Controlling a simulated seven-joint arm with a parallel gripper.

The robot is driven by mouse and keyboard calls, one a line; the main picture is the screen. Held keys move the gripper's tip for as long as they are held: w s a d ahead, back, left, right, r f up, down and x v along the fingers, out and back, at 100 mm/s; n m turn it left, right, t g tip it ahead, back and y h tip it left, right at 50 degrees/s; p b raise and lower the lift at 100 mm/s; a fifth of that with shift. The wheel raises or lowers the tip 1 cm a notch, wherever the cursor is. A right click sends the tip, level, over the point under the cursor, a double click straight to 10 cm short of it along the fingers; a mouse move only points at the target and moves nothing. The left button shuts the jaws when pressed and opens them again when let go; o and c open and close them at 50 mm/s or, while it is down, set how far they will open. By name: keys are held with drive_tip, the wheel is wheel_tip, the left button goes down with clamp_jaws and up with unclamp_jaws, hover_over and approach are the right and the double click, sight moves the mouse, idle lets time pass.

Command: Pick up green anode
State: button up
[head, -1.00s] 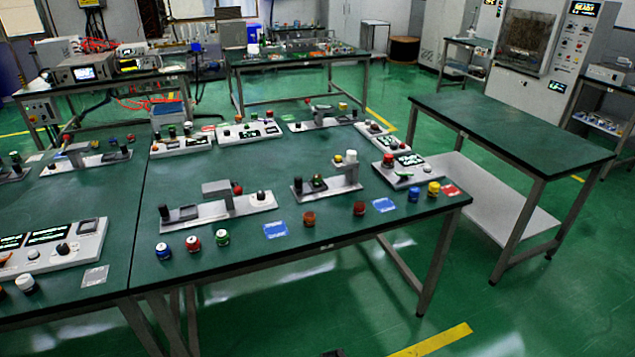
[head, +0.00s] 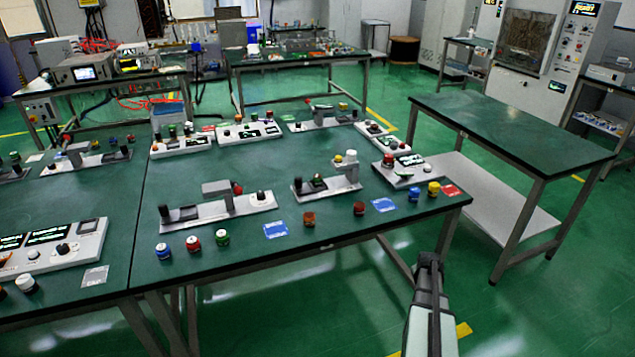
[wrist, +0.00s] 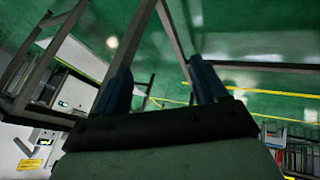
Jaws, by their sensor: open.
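A small green-banded cylinder with a light top, which looks like the green anode (head: 222,237), stands at the front edge of the near green table (head: 340,238). It is the rightmost of a row with a blue cylinder (head: 163,251) and a red cylinder (head: 193,243). My gripper (head: 429,260) is at the lower right, in front of the table's right end and far from the green cylinder. In the wrist view my gripper (wrist: 162,85) has its two fingers apart with nothing between them; no anode shows there.
Blue (head: 275,230) and red cards, orange, blue and yellow cylinders, and grey test devices (head: 218,207) occupy the table. A second green-topped table (head: 515,125) stands to the right. Table legs (wrist: 45,60) and green floor fill the wrist view.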

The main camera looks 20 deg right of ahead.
drive_tip(key=w+d+r+m+t+h, duration=0.1)
drive_tip(key=d+r+m+t+h, duration=0.15)
drive_tip(key=d+r, duration=0.65)
drive_tip(key=w+d+r+m+t+h, duration=0.1)
drive_tip(key=w+d+r+m+t, duration=0.15)
drive_tip(key=r, duration=1.35)
wheel_tip(320, 180, up, 14)
drive_tip(key=w+a+m+t+h, duration=0.1)
drive_tip(key=w+a+m+t, duration=0.1)
drive_tip(key=w+m+t, duration=0.1)
drive_tip(key=n+y, duration=0.8)
approach(318, 177)
drive_tip(key=shift+h, duration=0.25)
drive_tip(key=x, duration=0.4)
drive_tip(key=shift+w+d+f, duration=0.1)
drive_tip(key=shift+w+f, duration=0.15)
drive_tip(key=shift+w, duration=0.05)
drive_tip(key=shift+t, duration=0.3)
drive_tip(key=shift+a+x, duration=0.2)
drive_tip(key=shift+x, duration=2.7)
drive_tip(key=shift+f, duration=0.1)
